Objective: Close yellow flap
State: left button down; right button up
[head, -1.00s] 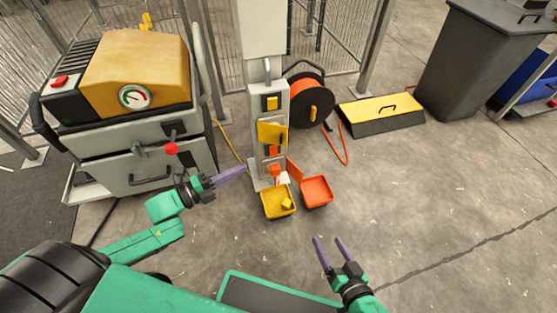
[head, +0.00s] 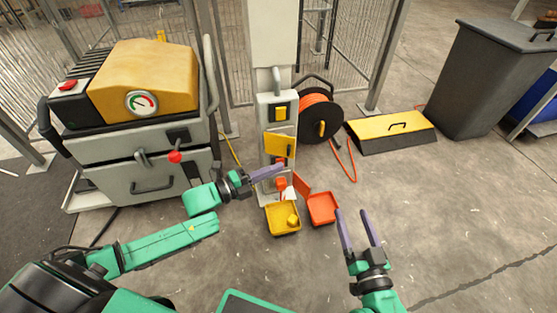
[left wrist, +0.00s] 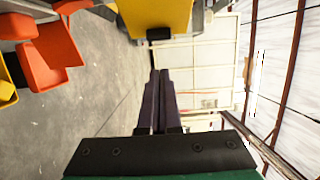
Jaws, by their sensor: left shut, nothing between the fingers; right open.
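The yellow flap (head: 278,145) stands out from the front of the grey post unit (head: 267,115), swung open, with a dark patch near its right edge. It appears as a large yellow panel (left wrist: 158,12) at the top of the left wrist view. My left gripper (head: 281,168) is shut and empty, its purple fingers just below the flap in the head view. I cannot tell if they touch it; in the left wrist view the fingertips (left wrist: 160,72) look apart from it. My right gripper (head: 355,213) is open and empty over the floor.
A yellow tray (head: 283,230) holding a yellow block (head: 292,220) and an orange tray (head: 322,208) sit below the unit. An orange cable reel (head: 320,116) stands right of the post. A grey machine (head: 140,165) stands at left.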

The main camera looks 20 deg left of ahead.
aim_at(279, 148)
pick_arm(q)
jog(key=w+b, duration=0.2)
jog(key=w, duration=0.2)
jog(key=shift+w, duration=0.15)
pick_arm(e)
jog(key=w+d+r+n+t+y, duration=0.1)
jog(key=r+t, duration=0.3)
jog(key=r, duration=0.9)
jog(key=w+d+r+n+t+y, duration=0.1)
jog(key=r+t, duration=0.3)
jog(key=r, duration=0.9)
jog(key=shift+w+d+y, duration=0.3)
jog(key=shift+d+y, duration=0.2)
jog(key=shift+y, duration=0.1)
jog(key=shift+r, duration=0.15)
